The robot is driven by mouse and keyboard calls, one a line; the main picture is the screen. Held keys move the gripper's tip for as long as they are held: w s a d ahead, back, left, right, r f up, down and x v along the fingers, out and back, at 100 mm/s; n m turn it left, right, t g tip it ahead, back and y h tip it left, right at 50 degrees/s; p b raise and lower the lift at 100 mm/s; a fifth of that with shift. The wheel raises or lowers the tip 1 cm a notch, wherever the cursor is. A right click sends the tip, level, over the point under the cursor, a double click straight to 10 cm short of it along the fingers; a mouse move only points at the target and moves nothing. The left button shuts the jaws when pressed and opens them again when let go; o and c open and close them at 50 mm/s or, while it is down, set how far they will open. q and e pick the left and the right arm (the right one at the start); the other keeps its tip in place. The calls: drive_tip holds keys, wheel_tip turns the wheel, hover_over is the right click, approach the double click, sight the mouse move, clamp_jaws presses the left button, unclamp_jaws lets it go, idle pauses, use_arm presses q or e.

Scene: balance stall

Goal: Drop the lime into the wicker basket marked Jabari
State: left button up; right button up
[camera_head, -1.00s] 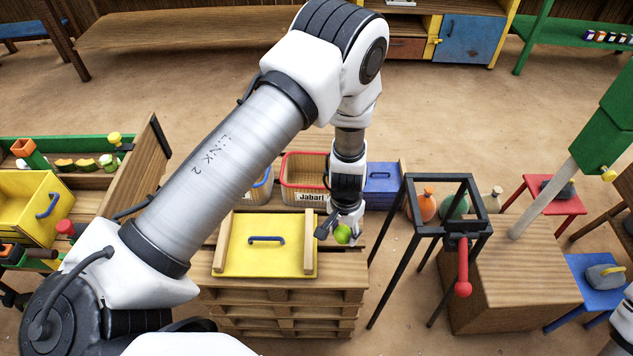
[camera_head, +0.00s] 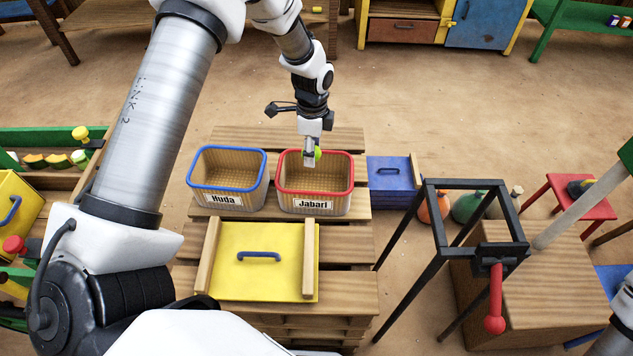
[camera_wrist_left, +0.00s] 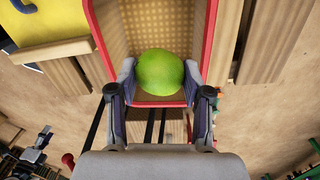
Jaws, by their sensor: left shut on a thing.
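The green lime (camera_head: 318,153) is held between the fingers of my left gripper (camera_head: 311,160). The wicker basket marked Jabari (camera_head: 313,187) has a red rim and stands on the wooden pallet stack. In the head view the lime shows within the basket's opening; how far it is above or below the rim is hard to tell. In the left wrist view the lime (camera_wrist_left: 160,72) sits between both fingers, with the basket's woven inside (camera_wrist_left: 150,28) behind it and the red rim around. My right gripper is not in view.
A blue-rimmed basket marked Huda (camera_head: 229,182) stands just left of the Jabari one. A yellow panel with a blue handle (camera_head: 262,275) lies in front. A blue box (camera_head: 391,178) and a black frame with a red lever (camera_head: 495,300) stand to the right.

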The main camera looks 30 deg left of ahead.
use_arm(q)
wheel_tip(320, 180, down, 4)
drive_tip(key=b, duration=0.3)
drive_tip(key=shift+f, duration=0.15)
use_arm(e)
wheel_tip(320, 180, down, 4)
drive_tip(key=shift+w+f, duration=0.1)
use_arm(q)
drive_tip(key=o, duration=1.2)
drive_tip(key=r, duration=1.2)
drive_tip(key=shift+w+a, duration=0.15)
drive_tip(key=shift+w, duration=0.25)
